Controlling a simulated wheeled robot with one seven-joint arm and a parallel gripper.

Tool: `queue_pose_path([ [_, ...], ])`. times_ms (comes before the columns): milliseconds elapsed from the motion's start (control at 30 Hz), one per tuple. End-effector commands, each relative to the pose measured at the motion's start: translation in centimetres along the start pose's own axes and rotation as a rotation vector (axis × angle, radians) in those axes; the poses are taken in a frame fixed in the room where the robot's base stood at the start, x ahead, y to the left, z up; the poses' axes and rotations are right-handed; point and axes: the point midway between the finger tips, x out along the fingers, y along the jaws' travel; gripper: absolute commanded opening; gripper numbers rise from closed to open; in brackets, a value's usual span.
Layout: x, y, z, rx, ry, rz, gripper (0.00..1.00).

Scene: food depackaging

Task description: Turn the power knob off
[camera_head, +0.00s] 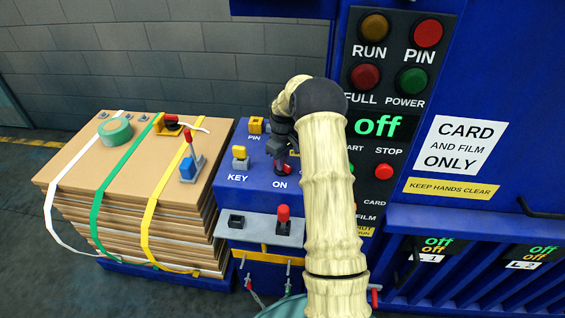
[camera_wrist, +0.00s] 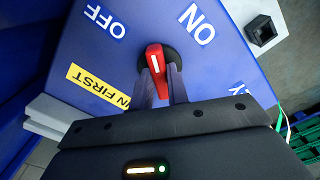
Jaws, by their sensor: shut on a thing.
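The power knob (camera_wrist: 156,55) is a red handle with a white line on a black round base. It sits on the blue sloped panel between the OFF label (camera_wrist: 104,21) and the ON label (camera_wrist: 196,25) in the wrist view. My gripper (camera_wrist: 157,80) has one dark finger on each side of the red handle and is shut on it. In the head view my gripper (camera_head: 283,160) is down at the blue panel (camera_head: 257,180), behind the ON label, and mostly hides the knob. The large display (camera_head: 377,126) reads "off" in green.
A yellow key switch (camera_head: 240,158) and a yellow pin block (camera_head: 256,125) stand close to my gripper. A red-topped lever (camera_head: 283,213) is in front on a grey shelf. Strapped cardboard (camera_head: 130,170) with tools on top stands at left.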

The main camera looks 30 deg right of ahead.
Motion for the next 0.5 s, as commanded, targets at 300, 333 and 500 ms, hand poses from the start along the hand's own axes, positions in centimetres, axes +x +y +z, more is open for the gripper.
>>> queue_pose_path([
  [300,-0.16,-0.02,-0.18,-0.298,0.006,0.002,0.00],
  [333,-0.17,-0.01,-0.18,-0.325,0.006,0.002,0.00],
  [500,-0.20,-0.04,-0.22,-0.459,0.006,0.002,0.00],
])
